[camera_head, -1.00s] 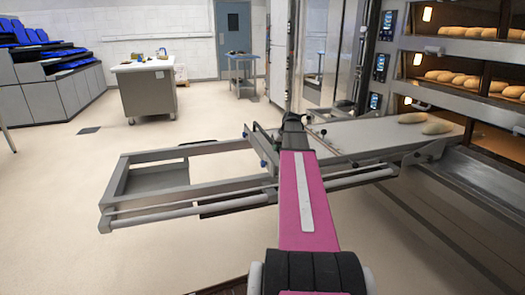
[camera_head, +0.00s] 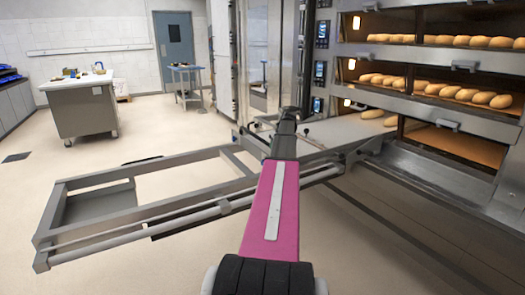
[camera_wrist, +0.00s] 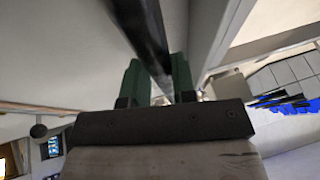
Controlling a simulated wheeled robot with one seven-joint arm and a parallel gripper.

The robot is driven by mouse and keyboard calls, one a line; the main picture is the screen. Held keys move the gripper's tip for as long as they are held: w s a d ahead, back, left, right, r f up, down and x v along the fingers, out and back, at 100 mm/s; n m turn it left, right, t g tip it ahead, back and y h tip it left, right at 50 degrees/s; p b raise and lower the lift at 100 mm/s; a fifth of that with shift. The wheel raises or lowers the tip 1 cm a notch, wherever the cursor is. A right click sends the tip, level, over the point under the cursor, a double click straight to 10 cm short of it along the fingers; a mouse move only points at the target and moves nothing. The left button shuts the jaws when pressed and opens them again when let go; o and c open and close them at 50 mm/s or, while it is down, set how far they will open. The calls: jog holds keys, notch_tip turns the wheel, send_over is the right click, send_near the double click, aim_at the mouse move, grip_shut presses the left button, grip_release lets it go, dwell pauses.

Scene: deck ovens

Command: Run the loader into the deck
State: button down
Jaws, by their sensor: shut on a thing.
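The loader is a long grey metal frame (camera_head: 130,222) with a pale flat belt (camera_head: 335,133) at its oven end. Two loaves (camera_head: 372,114) lie on the belt at the mouth of the lowest visible deck (camera_head: 455,142). That deck shows a bare orange-brown floor to the right. My gripper (camera_head: 288,118) is over the loader's near side by the belt, its tips partly hidden by my own arm. In the wrist view, my gripper's green fingers (camera_wrist: 157,80) are closed on a dark bar (camera_wrist: 146,35) of the loader.
Upper decks hold rows of loaves (camera_head: 470,93) behind metal fronts. A steel worktable (camera_head: 80,105) and a small blue table (camera_head: 187,83) stand at the back left. Pale floor is open left of the loader; the oven front lies close on the right.

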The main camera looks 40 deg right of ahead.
jog(key=d, duration=0.7)
jog(key=shift+s, duration=0.2)
jog(key=shift+d, duration=0.15)
jog(key=c, duration=0.9)
grip_release()
jog(key=shift+s+r, duration=0.15)
jog(key=shift+r, duration=0.15)
jog(key=v, duration=1)
jog(key=shift+s, duration=0.15)
